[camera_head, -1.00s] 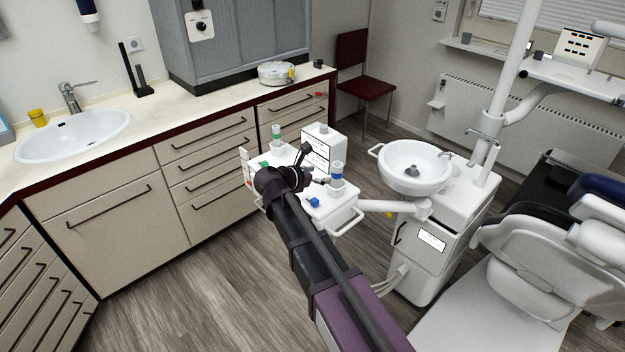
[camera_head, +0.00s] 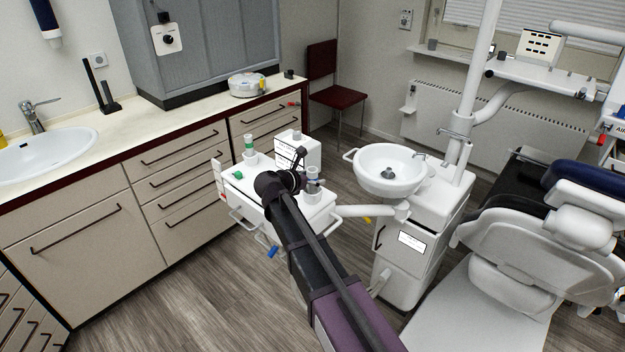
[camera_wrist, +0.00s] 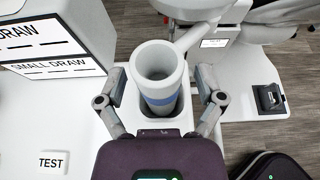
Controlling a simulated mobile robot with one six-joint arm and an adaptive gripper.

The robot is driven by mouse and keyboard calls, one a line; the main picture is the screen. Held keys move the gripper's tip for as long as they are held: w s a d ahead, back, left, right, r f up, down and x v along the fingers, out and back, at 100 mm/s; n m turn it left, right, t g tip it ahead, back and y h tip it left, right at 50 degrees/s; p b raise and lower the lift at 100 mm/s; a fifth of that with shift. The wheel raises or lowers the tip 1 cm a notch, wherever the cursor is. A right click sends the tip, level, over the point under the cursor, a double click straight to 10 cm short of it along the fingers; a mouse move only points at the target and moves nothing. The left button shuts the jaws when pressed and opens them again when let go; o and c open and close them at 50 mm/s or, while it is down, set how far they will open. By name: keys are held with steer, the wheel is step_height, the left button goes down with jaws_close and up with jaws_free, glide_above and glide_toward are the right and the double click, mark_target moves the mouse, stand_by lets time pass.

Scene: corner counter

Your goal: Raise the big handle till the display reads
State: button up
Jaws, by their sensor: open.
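A white hollow handle with a blue band (camera_wrist: 162,72) stands upright in a white square holder in the wrist view. My gripper (camera_wrist: 160,88) is open, its fingers on either side of the handle; I cannot tell whether they touch it. In the head view my gripper (camera_head: 298,176) is over the white tray unit (camera_head: 238,196), beside the banded handle (camera_head: 314,182). A green-banded handle (camera_head: 250,150) stands at the tray's back left. A white box (camera_head: 309,152) stands on the tray; its labelled face (camera_wrist: 45,42), with "DRAW" and "SMALL DRAW", shows in the wrist view.
A white "TEST" key (camera_wrist: 52,163) lies left and a black switch (camera_wrist: 269,98) right of the handle. The spittoon basin (camera_head: 390,168) is right of the tray, the dental chair (camera_head: 530,240) further right. Drawers (camera_head: 85,235) stand left. Some floor (camera_head: 215,290) is clear.

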jaws_close()
steer(key=shift+r, duration=0.1)
steer(key=shift+r+p, duration=1.9)
steer(key=shift+p, duration=0.1)
